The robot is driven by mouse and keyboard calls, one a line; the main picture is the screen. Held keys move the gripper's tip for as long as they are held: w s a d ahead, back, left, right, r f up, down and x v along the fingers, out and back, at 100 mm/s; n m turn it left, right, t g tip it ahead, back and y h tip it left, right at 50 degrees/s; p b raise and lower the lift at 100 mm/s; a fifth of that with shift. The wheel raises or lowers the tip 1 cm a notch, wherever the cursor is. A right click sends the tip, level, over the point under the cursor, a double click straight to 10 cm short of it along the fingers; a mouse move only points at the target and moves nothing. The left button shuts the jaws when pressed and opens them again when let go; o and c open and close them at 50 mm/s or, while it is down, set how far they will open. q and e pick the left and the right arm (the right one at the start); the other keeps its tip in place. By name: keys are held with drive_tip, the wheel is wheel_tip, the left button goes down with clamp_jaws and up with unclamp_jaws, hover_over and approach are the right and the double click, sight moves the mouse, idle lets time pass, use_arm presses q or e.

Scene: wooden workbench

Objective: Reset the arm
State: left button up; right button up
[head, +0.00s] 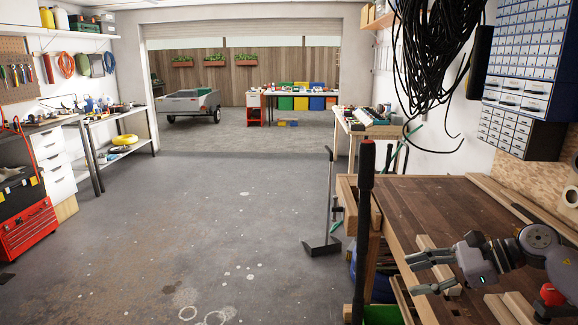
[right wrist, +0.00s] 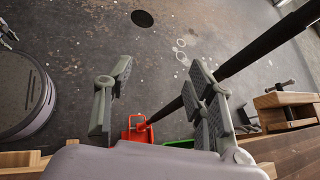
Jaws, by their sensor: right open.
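My right gripper (head: 425,273) reaches in from the right in the head view, over the wooden workbench (head: 450,215). Its fingers point left, toward the bench's left edge. It is open, and I see nothing between its fingers. In the right wrist view the two fingers of the right gripper (right wrist: 160,98) stand apart, with the grey floor below and beyond them.
A dark upright pole (head: 366,200) stands at the bench's left side. A long-handled floor tool (head: 328,215) stands beyond it. Wooden strips (head: 440,262) lie near the gripper. Black cables (head: 432,60) hang above the bench. The floor (head: 200,230) at the left is open.

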drive_tip(key=a+r+m+t+y, duration=0.1)
drive_tip(key=a+m+t+y, duration=0.1)
drive_tip(key=a+m+t, duration=1.4)
drive_tip(key=s+d+f+m+g+h, duration=0.35)
drive_tip(key=f+m, duration=0.25)
drive_tip(key=m, duration=0.3)
drive_tip(key=s+d+f+m+g+h, duration=0.2)
drive_tip(key=s+d+f+m+h, duration=0.25)
drive_tip(key=m, duration=0.45)
drive_tip(key=s+d+f+m+g+h, duration=0.25)
drive_tip(key=f+m+h, duration=0.25)
drive_tip(key=f+m, duration=0.25)
drive_tip(key=s+a+f+m+g, duration=0.1)
drive_tip(key=s+f+m+g, duration=0.3)
drive_tip(key=s, duration=0.7)
drive_tip(key=s+a+f+m+g, duration=0.1)
drive_tip(key=s+f+m+g, duration=0.35)
drive_tip(key=s, duration=0.65)
wheel_tip(320, 180, down, 26)
drive_tip(key=s+g, duration=0.2)
drive_tip(key=s+d+f, duration=0.3)
drive_tip(key=s+f, duration=1.3)
drive_tip(key=shift+s+d+f+n+g, duration=0.2)
drive_tip(key=shift+n+g, duration=0.1)
drive_tip(key=shift+g, duration=0.15)
